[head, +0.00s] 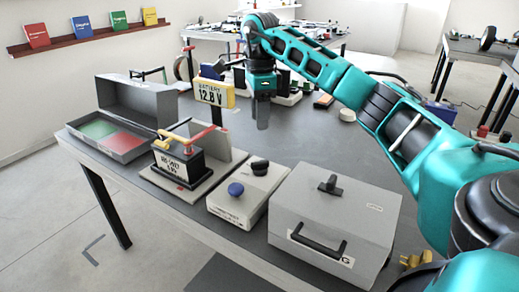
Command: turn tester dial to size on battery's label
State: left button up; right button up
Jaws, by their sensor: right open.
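The battery (179,160) is a black block with a white label, standing on a grey stand; its lettering is too small to read surely. Yellow and red clamps sit on its top. The tester (249,195) is a low light-grey box right of the battery, with a blue knob (236,189) in front and a black knob (260,167) behind. I cannot tell which knob is the size dial. My right gripper (262,118) points down behind the tester, apart from it, open and empty. My left gripper is not in view.
A yellow display (212,93) reading 12.8 V stands behind the battery. A grey handled case (335,215) stands right of the tester. An open box (112,142) with green and red compartments lies at left. The table (330,140) is clear behind the case.

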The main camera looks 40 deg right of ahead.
aim_at(260, 161)
notch_tip(260, 161, down, 13)
jog(key=shift+r+b, duration=0.15)
jog(key=shift+b, duration=0.75)
jog(key=shift+c, duration=0.2)
grip_shut()
